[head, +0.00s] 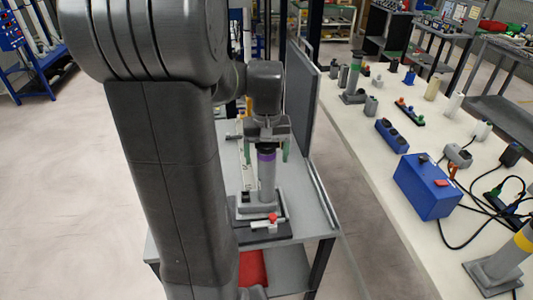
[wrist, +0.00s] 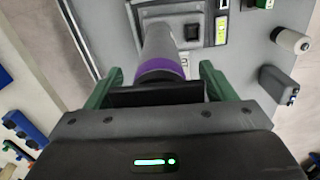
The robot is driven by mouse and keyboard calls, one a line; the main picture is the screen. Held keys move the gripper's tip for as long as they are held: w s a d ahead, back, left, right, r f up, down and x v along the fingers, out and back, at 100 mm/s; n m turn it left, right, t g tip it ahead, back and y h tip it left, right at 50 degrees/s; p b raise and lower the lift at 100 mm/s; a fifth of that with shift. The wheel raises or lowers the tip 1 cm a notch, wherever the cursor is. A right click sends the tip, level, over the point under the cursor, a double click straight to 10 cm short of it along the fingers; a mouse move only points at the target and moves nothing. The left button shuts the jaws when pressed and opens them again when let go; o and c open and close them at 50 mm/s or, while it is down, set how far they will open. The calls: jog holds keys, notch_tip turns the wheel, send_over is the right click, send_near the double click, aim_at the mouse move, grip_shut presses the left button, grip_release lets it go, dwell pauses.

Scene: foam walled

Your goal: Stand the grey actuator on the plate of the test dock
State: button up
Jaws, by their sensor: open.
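The grey actuator (head: 266,178), a cylinder with a purple band near its top, stands upright on the small table. Its foot rests on the test dock (head: 262,226), a grey base with a red-knobbed lever at its front. My gripper (head: 267,152) is above and around the actuator's top, one green finger on each side. In the wrist view the actuator (wrist: 162,45) runs away from the camera between the open fingers of my gripper (wrist: 160,82), with gaps at both sides. The dark palm hides its near end. Exact seating of its foot on the plate is hard to tell.
A grey upright panel (head: 297,95) stands at the table's right side. A long white bench (head: 365,140) at right holds a blue box (head: 426,186), cables, and other cylinders with green and yellow bands. A red item (head: 252,268) lies below the tabletop. Floor at left is clear.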

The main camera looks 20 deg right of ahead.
notch_tip(320, 180, up, 12)
jog(key=shift+r, duration=0.15)
dwell(0.3)
